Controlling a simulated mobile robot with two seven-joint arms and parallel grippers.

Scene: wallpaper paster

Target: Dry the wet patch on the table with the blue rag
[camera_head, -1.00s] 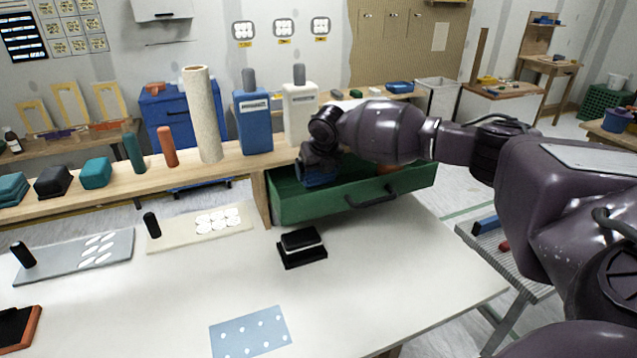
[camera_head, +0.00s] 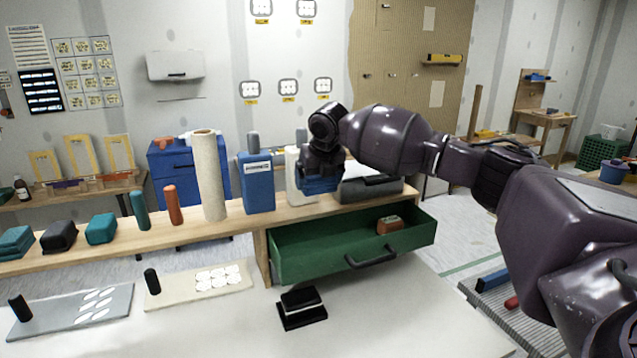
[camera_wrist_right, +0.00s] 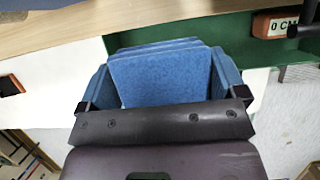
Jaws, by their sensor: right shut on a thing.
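My right gripper (camera_head: 322,185) is raised above the open green drawer (camera_head: 350,240), in front of the wooden shelf. In the right wrist view it is shut on the blue rag (camera_wrist_right: 160,78), a folded stack of blue layers between the two fingers. In the head view the rag is mostly hidden by the gripper, with only some blue showing under it. No wet patch can be made out on the visible part of the white table (camera_head: 400,310). My left gripper is not in view.
An orange-brown block (camera_head: 390,225) lies in the drawer. A black block (camera_head: 301,308) stands on the table before it. A blue bottle (camera_head: 257,183), a white bottle (camera_head: 294,180) and a cream roll (camera_head: 209,175) stand on the shelf. Trowel-like plates (camera_head: 200,286) lie at left.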

